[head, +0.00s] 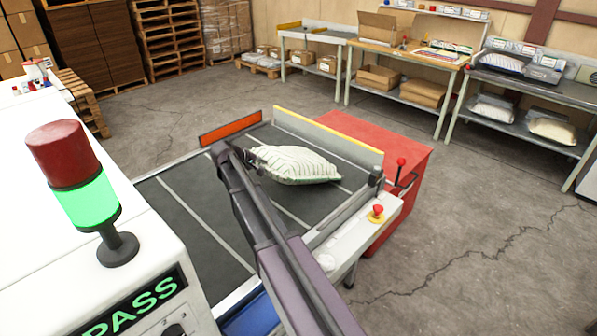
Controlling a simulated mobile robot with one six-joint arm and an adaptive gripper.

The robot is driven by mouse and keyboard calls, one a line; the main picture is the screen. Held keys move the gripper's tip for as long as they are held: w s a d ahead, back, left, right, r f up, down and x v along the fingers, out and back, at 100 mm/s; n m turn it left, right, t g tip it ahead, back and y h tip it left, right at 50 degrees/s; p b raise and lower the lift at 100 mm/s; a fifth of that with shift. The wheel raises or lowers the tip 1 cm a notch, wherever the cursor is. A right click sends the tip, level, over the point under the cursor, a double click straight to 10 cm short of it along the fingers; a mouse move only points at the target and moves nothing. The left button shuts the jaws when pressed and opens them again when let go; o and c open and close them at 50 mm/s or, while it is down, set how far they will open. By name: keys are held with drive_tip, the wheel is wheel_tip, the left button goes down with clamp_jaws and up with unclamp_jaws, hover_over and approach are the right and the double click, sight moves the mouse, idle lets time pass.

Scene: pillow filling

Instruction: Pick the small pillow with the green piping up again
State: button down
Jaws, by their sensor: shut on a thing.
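The small pillow (298,165) is pale with dark stripes and green piping along its lower edge. It is at the far end of the dark conveyor belt (205,225), near the yellow-topped end rail. My gripper (254,160) is at the pillow's left end, shut on it. My arm comes up from the lower right and hides part of the belt. I cannot tell whether the pillow rests on the belt or hangs just above it.
A yellow-topped rail (328,136) and an orange-red plate (231,128) border the belt's far end. A red cabinet (390,150) stands behind it. A signal tower (75,175) glows green on the white machine at left. Benches (400,58) line the back; the floor at right is clear.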

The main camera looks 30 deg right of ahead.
wheel_tip(320, 180, up, 13)
drive_tip(key=y+p, duration=0.1)
drive_tip(key=p, duration=1.4)
drive_tip(key=shift+r+y, duration=0.2)
drive_tip(key=shift+y, duration=0.1)
wheel_tip(320, 180, up, 10)
drive_tip(key=g+y+p, duration=0.1)
drive_tip(key=p, duration=1.1)
drive_tip(key=shift+r, duration=0.25)
drive_tip(key=shift+p, duration=0.3)
